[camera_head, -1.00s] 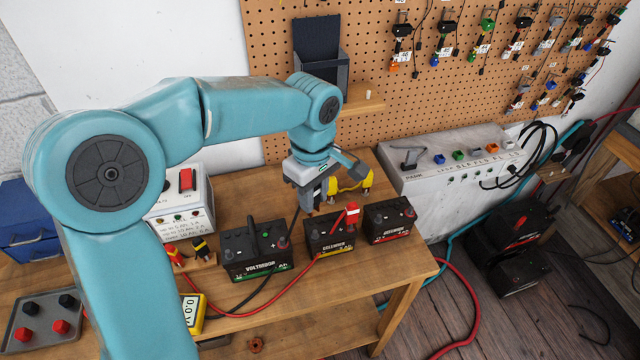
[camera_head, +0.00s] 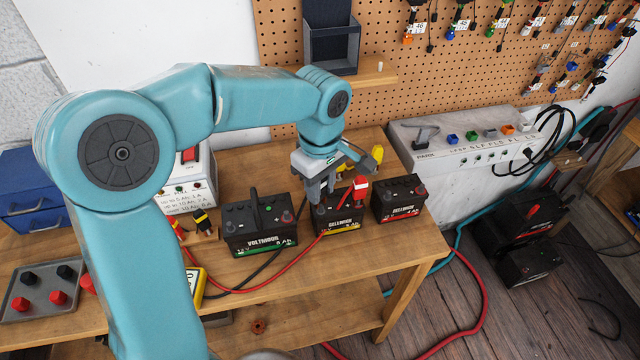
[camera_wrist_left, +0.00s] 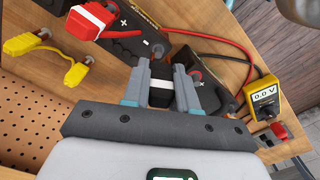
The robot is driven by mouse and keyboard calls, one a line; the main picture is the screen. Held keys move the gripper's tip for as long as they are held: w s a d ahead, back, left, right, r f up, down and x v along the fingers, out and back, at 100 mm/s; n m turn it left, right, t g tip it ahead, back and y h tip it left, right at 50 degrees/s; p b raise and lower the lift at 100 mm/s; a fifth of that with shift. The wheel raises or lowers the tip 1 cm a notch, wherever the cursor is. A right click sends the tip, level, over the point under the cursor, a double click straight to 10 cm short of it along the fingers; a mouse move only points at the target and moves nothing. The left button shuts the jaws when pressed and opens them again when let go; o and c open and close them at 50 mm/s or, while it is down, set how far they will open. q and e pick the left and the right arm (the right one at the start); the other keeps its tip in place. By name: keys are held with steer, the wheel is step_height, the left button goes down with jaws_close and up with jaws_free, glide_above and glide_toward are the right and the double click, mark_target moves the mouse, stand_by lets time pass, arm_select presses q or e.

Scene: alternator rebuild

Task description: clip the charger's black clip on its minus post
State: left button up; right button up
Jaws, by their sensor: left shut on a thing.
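The middle battery (camera_head: 338,226), with a yellow label, stands on the bench. The charger's red clip (camera_head: 361,188), with a white band, sits on its plus post; the wrist view also shows the red clip (camera_wrist_left: 90,22). My left gripper (camera_head: 318,198) is shut on the black clip (camera_wrist_left: 160,91), which has a white band, at the battery's left, minus-post end. In the wrist view a dark post (camera_wrist_left: 158,50) shows just beyond the clip. I cannot tell whether the clip touches it. My fingers mostly hide the clip in the head view. My right gripper is not in view.
The green-label battery (camera_head: 260,237) stands close left and the red-label battery (camera_head: 398,199) right. A yellow jumper (camera_wrist_left: 50,60) lies behind. Red and black cables cross the bench front near the yellow meter (camera_wrist_left: 264,94). A pegboard (camera_head: 283,70) rises behind.

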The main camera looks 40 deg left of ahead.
arm_select(q)
steer(key=shift+w+f, duration=0.1)
steer(key=shift+f, duration=0.3)
steer(key=shift+w+f+b, duration=0.1)
steer(key=shift+f+b, duration=0.4)
steer(key=shift+b, duration=0.05)
steer(key=shift+f, duration=0.15)
steer(key=o, duration=0.8)
steer(key=shift+o, duration=0.2)
